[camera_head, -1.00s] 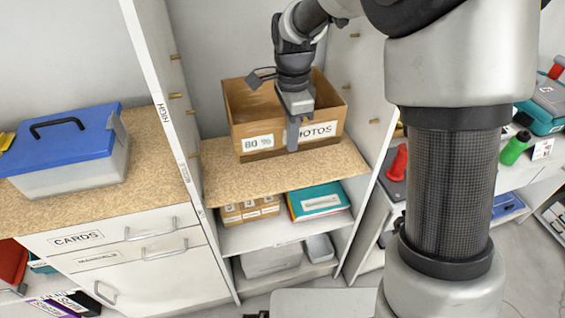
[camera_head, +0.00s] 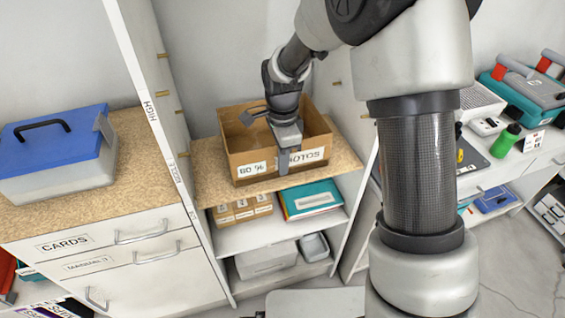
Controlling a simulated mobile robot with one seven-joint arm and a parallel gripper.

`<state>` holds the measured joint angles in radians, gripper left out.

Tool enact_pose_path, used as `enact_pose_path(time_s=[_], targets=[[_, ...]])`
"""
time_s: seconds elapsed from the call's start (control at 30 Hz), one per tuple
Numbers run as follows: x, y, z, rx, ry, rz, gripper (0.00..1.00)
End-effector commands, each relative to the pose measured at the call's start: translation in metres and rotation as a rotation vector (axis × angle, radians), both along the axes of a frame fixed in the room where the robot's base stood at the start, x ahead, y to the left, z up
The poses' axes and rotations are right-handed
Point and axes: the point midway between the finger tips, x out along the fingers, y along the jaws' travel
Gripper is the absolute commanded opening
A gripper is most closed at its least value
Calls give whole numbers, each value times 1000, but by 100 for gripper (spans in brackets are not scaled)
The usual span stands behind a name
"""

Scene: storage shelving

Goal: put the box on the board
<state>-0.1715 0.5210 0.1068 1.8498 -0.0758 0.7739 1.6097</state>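The box (camera_head: 247,150) is an open-topped brown cardboard carton with labels reading "80 %" and "PHOTOS" on its front. It stands upright over the speckled tan board (camera_head: 222,190), and its base appears to rest on it. My gripper (camera_head: 284,155) points down at the middle of the box's front wall. One finger lies outside against the wall, covering the start of the "PHOTOS" label. The other finger is hidden behind the rim, and the gripper appears shut on that wall. The inside of the box is partly hidden by my gripper and arm.
White upright panels flank the board closely. Small cartons (camera_head: 240,208), a teal folder (camera_head: 312,200) and grey bins (camera_head: 267,260) fill the shelves below. A blue-lidded case (camera_head: 55,155) stands on the left counter. A green bottle (camera_head: 506,141) and tool cases stand right.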

Motion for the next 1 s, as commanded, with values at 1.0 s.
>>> enact_pose_path(time_s=[1.0], targets=[[1, 0, 89, 0, -4, 0, 22]])
